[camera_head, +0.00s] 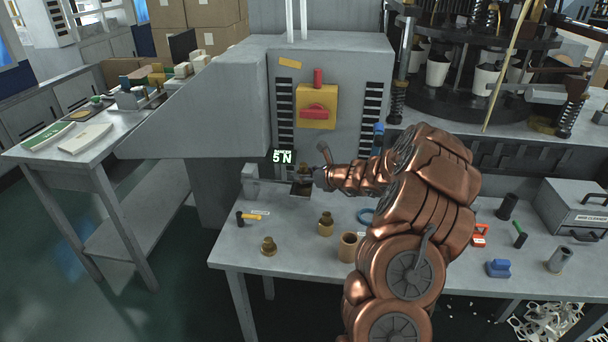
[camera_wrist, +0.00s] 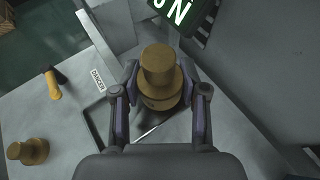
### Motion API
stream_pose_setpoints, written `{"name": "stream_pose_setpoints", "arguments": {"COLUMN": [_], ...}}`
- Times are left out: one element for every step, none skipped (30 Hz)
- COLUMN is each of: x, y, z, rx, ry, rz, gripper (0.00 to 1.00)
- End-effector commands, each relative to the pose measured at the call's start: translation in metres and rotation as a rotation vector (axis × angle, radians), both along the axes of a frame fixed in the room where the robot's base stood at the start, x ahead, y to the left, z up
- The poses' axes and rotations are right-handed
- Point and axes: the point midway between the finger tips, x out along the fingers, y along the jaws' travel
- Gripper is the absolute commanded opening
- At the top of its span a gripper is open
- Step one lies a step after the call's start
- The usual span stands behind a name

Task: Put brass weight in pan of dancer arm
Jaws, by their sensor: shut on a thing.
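My gripper (camera_wrist: 160,92) is shut on a brass weight (camera_wrist: 159,70), a stepped cylinder with a narrower top, held upright between the two fingers. Below it in the wrist view is a dark, shallow square pan (camera_wrist: 98,122) next to a "DANCER" label. The weight hides much of the pan, and I cannot tell whether it touches the pan floor. In the head view my gripper (camera_head: 305,177) is at the back of the bench, with the weight (camera_head: 306,168) partly hidden, over the pan (camera_head: 301,190). A sign (camera_head: 283,156) reading "5 N" is just behind.
Two other brass weights stand on the bench (camera_head: 290,260), one at the front left (camera_head: 268,246), one farther right (camera_head: 325,222). A brass-coloured cup (camera_head: 348,246) is beside my arm. A grey machine wall (camera_head: 240,115) stands close behind.

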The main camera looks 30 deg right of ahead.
Motion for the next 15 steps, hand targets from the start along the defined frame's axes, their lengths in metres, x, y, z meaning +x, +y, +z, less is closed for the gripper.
{"name": "stream_pose_setpoints", "arguments": {"x": [0.0001,0.0002,0.0001,0.0002,0.0002,0.0001,0.0002,0.0002,0.0002,0.0002,0.0002,0.0002,0.0001,0.0002,0.0002], "y": [0.0002,0.0001,0.0002,0.0003,0.0004,0.0003,0.0004,0.0004,0.0005,0.0005,0.0005,0.0005,0.0006,0.0006,0.0006], "z": [-0.0012,-0.0016,-0.0022,-0.0026,-0.0030,-0.0037,-0.0041,-0.0046,-0.0052,-0.0055,-0.0061,-0.0066,-0.0072,-0.0075,-0.0083], "rx": [0.000,0.000,0.000,0.000,0.000,0.000,0.000,0.000,0.000,0.000,0.000,0.000,0.000,0.000,0.000], "ry": [0.000,0.000,0.000,0.000,0.000,0.000,0.000,0.000,0.000,0.000,0.000,0.000,0.000,0.000,0.000], "rz": [0.000,0.000,0.000,0.000,0.000,0.001,0.001,0.001,0.001,0.001,0.001,0.001,0.001,0.001,0.001], "gripper": [0.01,0.01,0.01,0.01,0.01,0.01,0.01,0.01,0.01,0.01,0.01,0.01,0.01,0.01,0.01]}}
